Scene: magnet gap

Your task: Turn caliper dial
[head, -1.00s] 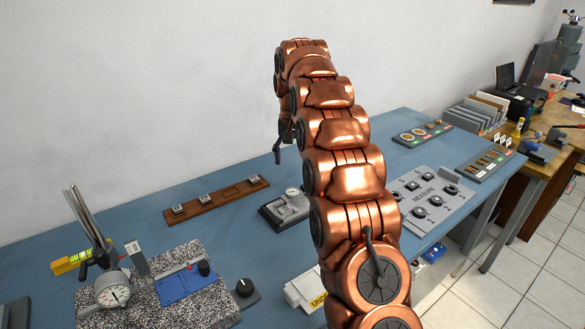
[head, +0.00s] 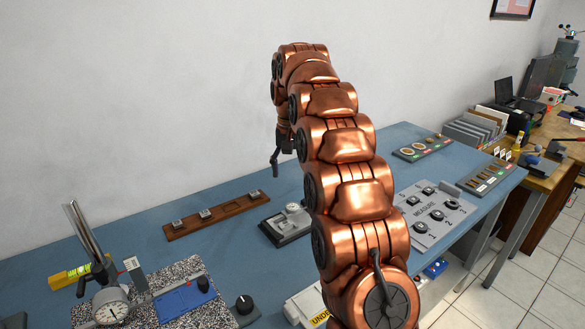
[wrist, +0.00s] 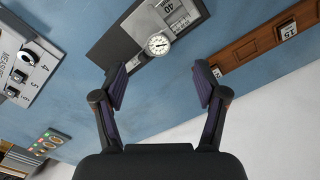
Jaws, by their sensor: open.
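The caliper sits on a dark rectangular base (head: 272,237) on the blue bench, partly behind my arm in the head view. Its round white dial (wrist: 158,44) shows near the top centre of the wrist view, on the silver caliper body (wrist: 176,22). My gripper (wrist: 160,82) is open and empty. Its two fingers stand wide apart, with the dial beyond and between their tips in the picture, not touched. In the head view my gripper (head: 281,150) hangs above the bench behind the caliper, with one dark finger clearly visible.
A wooden strip with small blocks (head: 215,215) lies left of the caliper. A grey MEASURE panel (head: 432,213) with several knobs is to the right. A granite plate with a dial gauge (head: 111,305) stands front left. The white wall is behind; bare blue bench surrounds the base.

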